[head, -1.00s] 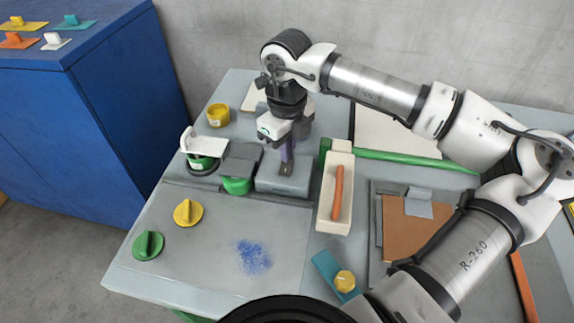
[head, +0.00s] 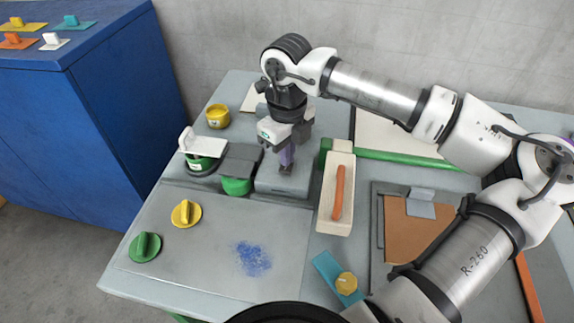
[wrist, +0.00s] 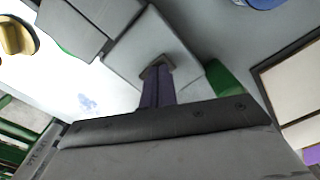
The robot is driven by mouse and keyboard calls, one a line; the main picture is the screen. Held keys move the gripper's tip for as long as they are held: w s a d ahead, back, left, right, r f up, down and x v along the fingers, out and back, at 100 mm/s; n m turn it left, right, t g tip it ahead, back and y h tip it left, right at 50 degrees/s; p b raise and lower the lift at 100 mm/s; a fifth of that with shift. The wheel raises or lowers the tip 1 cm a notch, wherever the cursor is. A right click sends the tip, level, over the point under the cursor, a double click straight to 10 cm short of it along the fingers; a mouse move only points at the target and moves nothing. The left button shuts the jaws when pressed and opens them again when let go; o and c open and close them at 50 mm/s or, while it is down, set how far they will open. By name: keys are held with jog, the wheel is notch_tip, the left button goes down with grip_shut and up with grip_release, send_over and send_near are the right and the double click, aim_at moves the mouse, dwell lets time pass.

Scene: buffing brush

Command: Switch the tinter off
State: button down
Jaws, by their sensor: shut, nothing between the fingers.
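A grey box (head: 300,184) on the bench, with a small brown-grey switch-like piece (head: 286,169) on top, looks like the tinter's switch housing. The box also shows in the wrist view (wrist: 128,50), with the small piece (wrist: 154,67) on its top face. My gripper (head: 286,163) points down over the box, its purple fingers shut and empty. In the wrist view the fingertips (wrist: 157,74) are at the small piece and seem to touch it. They partly hide it, so I cannot tell which way it is set.
Left of the box are a green cup (head: 237,186) under a dark grey cover and a white-handled green item (head: 204,161). A cream tray (head: 328,207) holding an orange stick stands close on the right. Yellow (head: 186,213) and green (head: 145,247) knobs lie at front left.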

notch_tip(320, 180, up, 7)
jog(key=p, duration=0.3)
jog(key=shift+f, duration=0.1)
dwell(0.4)
dwell(0.5)
